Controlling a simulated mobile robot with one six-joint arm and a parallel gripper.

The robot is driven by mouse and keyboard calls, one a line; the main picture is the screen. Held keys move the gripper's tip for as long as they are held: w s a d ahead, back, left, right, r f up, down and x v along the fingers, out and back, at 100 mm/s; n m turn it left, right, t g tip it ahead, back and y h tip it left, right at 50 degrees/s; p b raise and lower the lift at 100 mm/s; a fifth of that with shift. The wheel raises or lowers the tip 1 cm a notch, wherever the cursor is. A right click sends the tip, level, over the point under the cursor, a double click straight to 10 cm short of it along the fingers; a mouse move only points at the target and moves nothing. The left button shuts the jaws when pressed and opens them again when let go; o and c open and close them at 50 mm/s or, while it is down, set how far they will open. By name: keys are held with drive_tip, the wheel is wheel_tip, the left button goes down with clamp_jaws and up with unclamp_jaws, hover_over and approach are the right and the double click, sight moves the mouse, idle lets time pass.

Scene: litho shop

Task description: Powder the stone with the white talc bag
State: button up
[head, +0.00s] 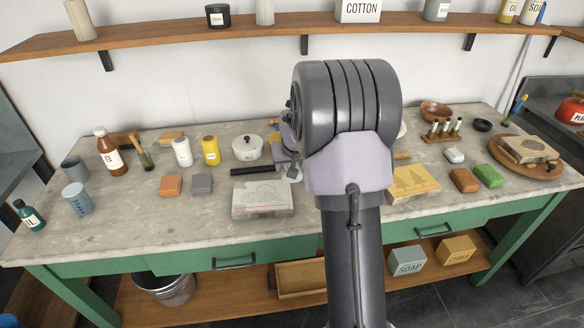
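A small white rounded pad (454,155), which may be the talc bag, lies on the right part of the bench behind a brown block and a green block. Three slabs could be the stone. One is a pale grey slab (263,199) at the front middle. One is a yellowish slab with tree pictures (413,182) right of my arm. One is a tan slab with a dark picture (529,149) on a round wooden board at the far right. My gripper (291,158) is mostly hidden by my arm, above the bench near the white pot. Its fingers are unclear.
A brown block (464,180) and a green block (489,176) lie beside the yellowish slab. A wooden rack of small bottles (444,131) and a bowl (435,111) stand behind. Bottles and jars stand at left. The front left of the bench (135,225) is clear.

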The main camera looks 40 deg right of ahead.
drive_tip(key=shift+r+p, duration=1.15)
drive_tip(key=shift+r, duration=0.9)
drive_tip(key=shift+f, duration=0.1)
